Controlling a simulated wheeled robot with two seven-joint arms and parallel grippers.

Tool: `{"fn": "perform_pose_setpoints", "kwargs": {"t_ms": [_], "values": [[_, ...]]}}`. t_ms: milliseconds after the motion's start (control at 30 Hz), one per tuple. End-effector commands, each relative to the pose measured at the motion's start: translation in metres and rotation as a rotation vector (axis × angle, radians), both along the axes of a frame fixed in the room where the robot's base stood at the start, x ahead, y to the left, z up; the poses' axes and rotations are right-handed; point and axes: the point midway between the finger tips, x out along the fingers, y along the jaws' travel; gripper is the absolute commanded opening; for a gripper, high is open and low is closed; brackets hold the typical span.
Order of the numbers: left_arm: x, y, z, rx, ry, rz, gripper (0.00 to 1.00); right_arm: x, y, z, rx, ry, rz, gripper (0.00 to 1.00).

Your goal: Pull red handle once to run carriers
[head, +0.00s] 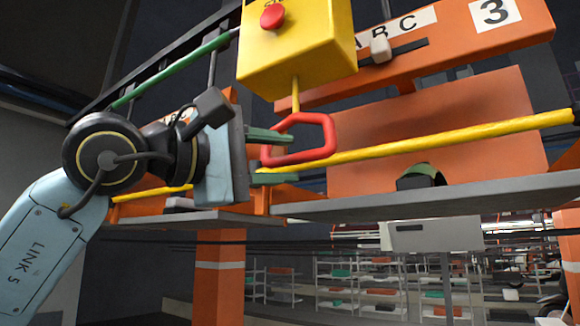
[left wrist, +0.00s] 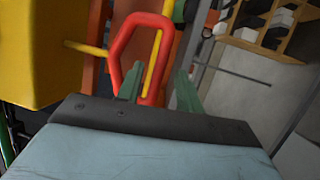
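The red handle (head: 331,137) is a loop hanging on a short yellow rod (head: 295,94) under the yellow box (head: 297,45). My left gripper (head: 290,158) is at the loop's left side, its two green fingers apart, one above the other. In the left wrist view the handle (left wrist: 116,62) stands ahead of the fingers, its near end between the fingertips (left wrist: 158,90). The fingers do not look closed on it; whether either touches it I cannot tell. My right gripper is out of view.
A red button (head: 272,17) sits on the yellow box. A yellow rail (head: 450,137) runs behind the handle, above a grey shelf (head: 450,192). A dark, green-topped object (head: 421,177) is there. An orange panel reading "3" (head: 495,11) has a slider (head: 380,49).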

Motion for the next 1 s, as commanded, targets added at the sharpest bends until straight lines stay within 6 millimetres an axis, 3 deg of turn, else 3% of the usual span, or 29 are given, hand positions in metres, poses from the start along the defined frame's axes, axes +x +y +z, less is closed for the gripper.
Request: {"fn": "perform_pose_setpoints", "kwargs": {"t_ms": [500, 1000], "values": [[-0.033, 0.049, -0.010, -0.001, -0.002, 0.001, 0.36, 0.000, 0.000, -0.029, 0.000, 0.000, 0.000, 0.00], [-0.036, 0.053, -0.009, 0.000, 0.000, -0.001, 0.36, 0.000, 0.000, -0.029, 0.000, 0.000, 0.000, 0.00]]}}
